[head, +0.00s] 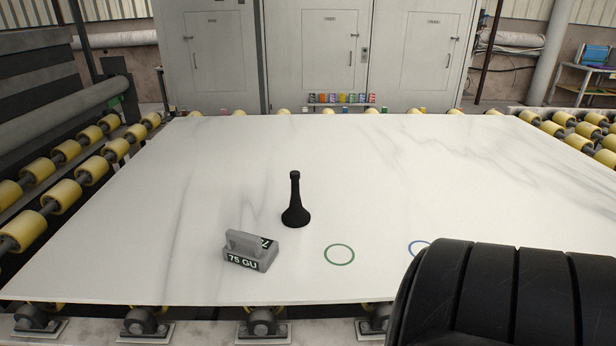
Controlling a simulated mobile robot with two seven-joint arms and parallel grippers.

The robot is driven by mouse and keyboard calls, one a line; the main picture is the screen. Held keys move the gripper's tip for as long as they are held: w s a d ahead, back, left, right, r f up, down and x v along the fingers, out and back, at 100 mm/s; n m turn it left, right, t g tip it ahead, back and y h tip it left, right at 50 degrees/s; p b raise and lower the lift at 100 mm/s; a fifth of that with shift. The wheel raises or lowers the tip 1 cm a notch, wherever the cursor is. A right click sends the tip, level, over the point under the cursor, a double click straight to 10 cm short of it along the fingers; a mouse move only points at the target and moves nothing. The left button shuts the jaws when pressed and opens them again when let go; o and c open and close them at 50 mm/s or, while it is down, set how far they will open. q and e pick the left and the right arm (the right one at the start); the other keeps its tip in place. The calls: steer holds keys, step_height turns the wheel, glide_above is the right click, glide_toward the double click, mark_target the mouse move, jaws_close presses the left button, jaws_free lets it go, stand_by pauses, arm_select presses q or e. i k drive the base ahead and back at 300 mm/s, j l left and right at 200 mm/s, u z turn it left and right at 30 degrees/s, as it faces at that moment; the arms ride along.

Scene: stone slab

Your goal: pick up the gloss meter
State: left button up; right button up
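The gloss meter (250,251), a small grey box with a raised grey handle on top and a "75 GU" label on its front, sits on the white stone slab (120,240) left of centre, near the front edge. It stands a little turned, with a black marking on its top partly hidden by the handle. Nothing holds it. Neither of my grippers shows in the head view.
A black flared object with a slim upright neck (295,205) stands just behind and right of the meter. A large black ribbed shape covers the lower right corner.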

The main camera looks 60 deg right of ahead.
mark_target(252, 252)
steer(key=k+l+z, duration=0.1)
steer(key=z, duration=1.2)
